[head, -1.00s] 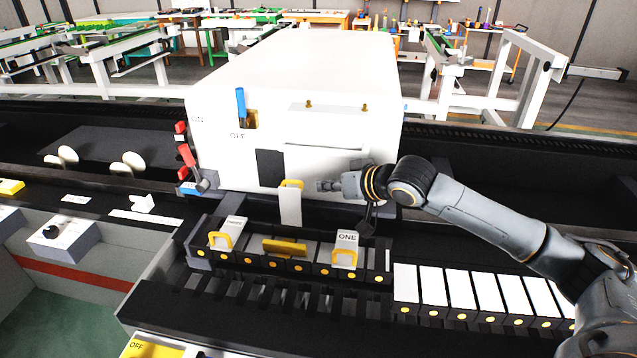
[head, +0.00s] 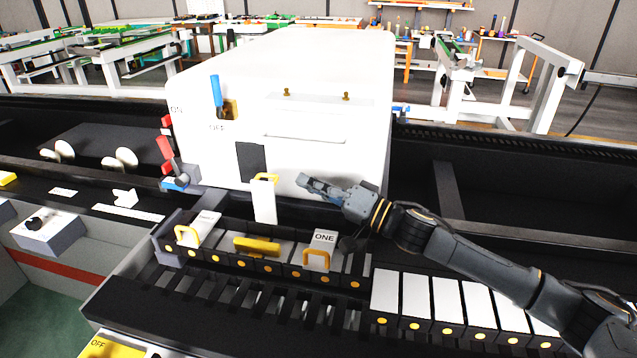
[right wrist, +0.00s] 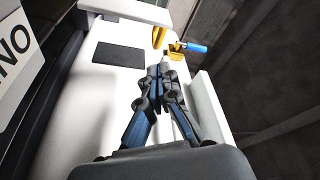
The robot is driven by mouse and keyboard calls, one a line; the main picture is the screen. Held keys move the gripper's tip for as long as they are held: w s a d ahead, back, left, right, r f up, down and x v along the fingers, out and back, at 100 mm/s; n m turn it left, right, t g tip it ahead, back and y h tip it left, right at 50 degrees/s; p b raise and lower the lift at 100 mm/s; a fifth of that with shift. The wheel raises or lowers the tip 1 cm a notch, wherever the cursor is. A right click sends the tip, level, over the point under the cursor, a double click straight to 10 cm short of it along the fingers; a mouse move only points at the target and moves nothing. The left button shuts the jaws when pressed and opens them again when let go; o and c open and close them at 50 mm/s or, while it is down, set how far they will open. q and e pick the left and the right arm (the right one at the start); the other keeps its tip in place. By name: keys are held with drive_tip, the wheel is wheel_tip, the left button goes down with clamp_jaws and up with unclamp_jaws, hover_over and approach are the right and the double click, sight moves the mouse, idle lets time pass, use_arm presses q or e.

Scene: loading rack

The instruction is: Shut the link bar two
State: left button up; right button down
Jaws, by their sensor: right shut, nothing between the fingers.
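A white link bar (head: 264,204) with a yellow handle (head: 265,178) at its top stands upright at the middle of the black rack, in front of the white box. No label shows on its visible face, so I take it as bar two by its place. Bar ONE (head: 324,240) lies lowered to its right, and another lowered bar (head: 205,222) lies to its left. My right gripper (head: 303,183) is shut and empty, right of the upright handle and apart from it. The wrist view shows its fingertips together (right wrist: 160,70). My left gripper is not in view.
The white box (head: 290,110) with a blue lever (head: 216,92) stands close behind the bars. A yellow block (head: 257,246) sits in the rack between the lowered bars. White-topped modules (head: 415,295) line the rack at right. A red lever (head: 165,148) is at the left.

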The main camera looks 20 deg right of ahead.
sight(268, 197)
drive_tip(key=p+x, duration=0.1)
drive_tip(key=x, duration=0.5)
drive_tip(key=shift+w, duration=0.15)
